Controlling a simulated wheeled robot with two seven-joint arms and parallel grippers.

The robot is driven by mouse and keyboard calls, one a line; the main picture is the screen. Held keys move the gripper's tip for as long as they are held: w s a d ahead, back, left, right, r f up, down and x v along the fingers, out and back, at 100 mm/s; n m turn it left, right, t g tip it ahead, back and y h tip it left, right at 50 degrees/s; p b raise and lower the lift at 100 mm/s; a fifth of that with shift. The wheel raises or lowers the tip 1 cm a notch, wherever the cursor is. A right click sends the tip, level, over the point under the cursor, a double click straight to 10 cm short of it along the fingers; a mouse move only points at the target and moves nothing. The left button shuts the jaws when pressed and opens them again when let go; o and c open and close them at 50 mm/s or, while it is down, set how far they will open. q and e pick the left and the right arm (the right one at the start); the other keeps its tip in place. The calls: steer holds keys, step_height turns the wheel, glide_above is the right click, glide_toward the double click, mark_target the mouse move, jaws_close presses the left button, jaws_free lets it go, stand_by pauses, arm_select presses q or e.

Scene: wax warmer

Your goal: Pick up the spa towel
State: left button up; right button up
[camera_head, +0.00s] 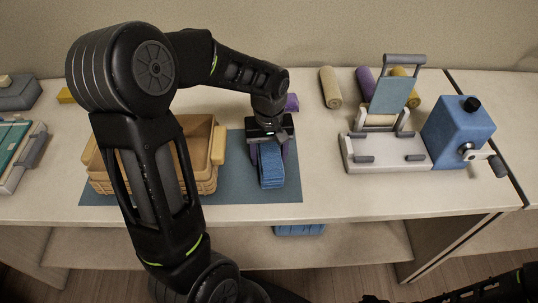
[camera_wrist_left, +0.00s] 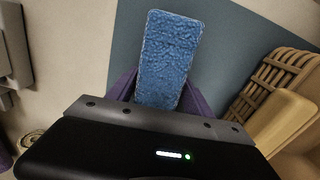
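A blue, rough-textured spa towel (camera_head: 271,168) lies on the teal mat (camera_head: 225,196), right of the woven basket. It also shows in the left wrist view (camera_wrist_left: 168,55), long side pointing away from the gripper. My left gripper (camera_head: 269,152) is low over the towel's far end, with its purple fingers on either side of it. In the left wrist view the fingers (camera_wrist_left: 160,92) flank the towel's near end closely. I cannot tell whether they press on it. Part of my right arm shows at the bottom right; its gripper is not in view.
A tan woven basket (camera_head: 205,185) stands left of the towel, partly behind my left arm. A white device (camera_head: 385,155) and a blue crank box (camera_head: 458,135) stand at right. Rolled towels (camera_head: 330,88) lie behind. Another blue item (camera_head: 299,230) is on the lower shelf.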

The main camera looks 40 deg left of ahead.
mark_target(269, 149)
arm_select(q)
steer(key=c, duration=1)
steer(key=shift+c, duration=0.2)
steer(key=shift+r, duration=0.1)
step_height(269, 149, up, 10)
steer(key=shift+f+b, duration=0.1)
steer(key=shift+b, duration=0.6)
